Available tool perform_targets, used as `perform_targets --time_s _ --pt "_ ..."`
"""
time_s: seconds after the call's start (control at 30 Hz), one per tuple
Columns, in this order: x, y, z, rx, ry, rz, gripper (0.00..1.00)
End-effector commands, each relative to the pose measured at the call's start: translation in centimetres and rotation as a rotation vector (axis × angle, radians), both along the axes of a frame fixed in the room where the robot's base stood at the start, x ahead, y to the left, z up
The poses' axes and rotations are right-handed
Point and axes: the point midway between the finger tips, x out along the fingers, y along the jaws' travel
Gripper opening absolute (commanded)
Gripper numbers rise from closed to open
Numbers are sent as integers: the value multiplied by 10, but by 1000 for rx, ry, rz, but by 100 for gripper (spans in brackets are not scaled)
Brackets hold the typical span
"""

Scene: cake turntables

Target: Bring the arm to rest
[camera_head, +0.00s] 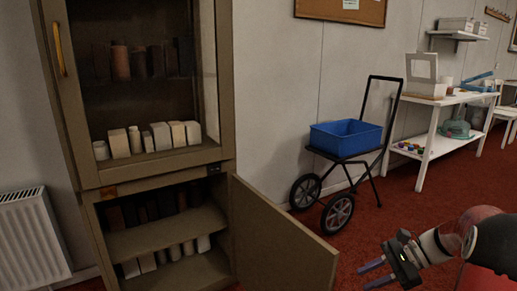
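My gripper (375,273) is at the lower right, at the end of my arm, over the red carpet. Its two fingers point left and stand apart, with nothing visible between them. It is to the right of the open lower cabinet door (284,245).
A brown cabinet (160,177) with blocks and jars on its shelves stands at the left. A radiator (32,243) is beside it. A wheeled cart (338,209) with a blue bin (345,138) is by the wall. A white table (432,140) is at the right.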

Motion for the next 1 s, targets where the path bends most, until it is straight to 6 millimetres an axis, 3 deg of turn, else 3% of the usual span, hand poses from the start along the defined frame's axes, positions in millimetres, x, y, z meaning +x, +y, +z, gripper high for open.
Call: perform_targets --time_s 0.1,0.4,0.8,1.0 --pt "-22 37 24 -175 -81 133 29" --pt "-90 97 64 -568 -336 458 29" --pt "-180 127 90 -1008 -772 865 29" --pt "-203 128 91 -1136 -931 986 29"
